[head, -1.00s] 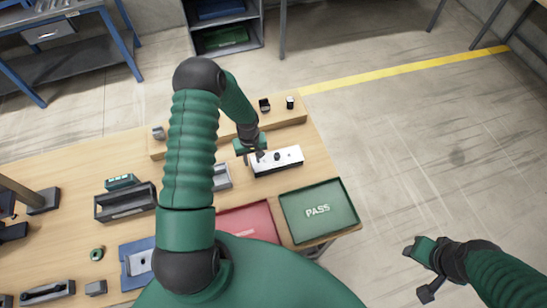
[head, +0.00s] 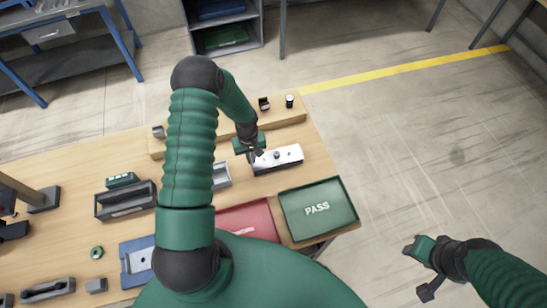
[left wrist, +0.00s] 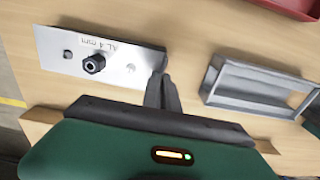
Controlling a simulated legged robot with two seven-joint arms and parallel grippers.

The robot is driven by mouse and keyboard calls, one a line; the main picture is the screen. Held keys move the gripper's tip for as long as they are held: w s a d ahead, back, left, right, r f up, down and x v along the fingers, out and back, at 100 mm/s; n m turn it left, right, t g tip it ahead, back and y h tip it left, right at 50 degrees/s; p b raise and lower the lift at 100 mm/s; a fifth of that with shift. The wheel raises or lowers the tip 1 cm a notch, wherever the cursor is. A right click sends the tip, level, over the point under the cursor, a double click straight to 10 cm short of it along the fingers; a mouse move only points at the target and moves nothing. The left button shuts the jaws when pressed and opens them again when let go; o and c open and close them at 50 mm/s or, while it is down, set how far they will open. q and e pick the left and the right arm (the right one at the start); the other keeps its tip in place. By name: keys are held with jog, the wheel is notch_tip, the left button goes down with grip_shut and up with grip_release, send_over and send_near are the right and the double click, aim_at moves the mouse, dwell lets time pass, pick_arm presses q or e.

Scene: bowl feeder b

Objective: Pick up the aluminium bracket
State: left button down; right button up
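The aluminium bracket looks to be the flat silver plate (head: 290,154) marked "AL 4 mm", on the bench right of centre. It also shows in the left wrist view (left wrist: 125,70), with a dark hex nut or stud standing up near its middle. My left gripper (head: 254,155) is at the plate's left end in the head view. In the left wrist view its fingers (left wrist: 161,80) look close together at the plate's right end. I cannot tell whether the plate's edge is between them. My right gripper (head: 418,272) is over the floor, with its fingers apart and empty.
A green PASS tray (head: 345,217) and a red tray (head: 262,211) lie in front of the plate. A grey open bin (left wrist: 262,88) is beside the gripper. A wooden ledge (head: 230,133) with small parts runs behind. Floor to the right is clear.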

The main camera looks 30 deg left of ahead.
pick_arm(q)
jog(key=shift+a, duration=0.2)
jog(key=shift+w+r, duration=0.15)
dwell(0.6)
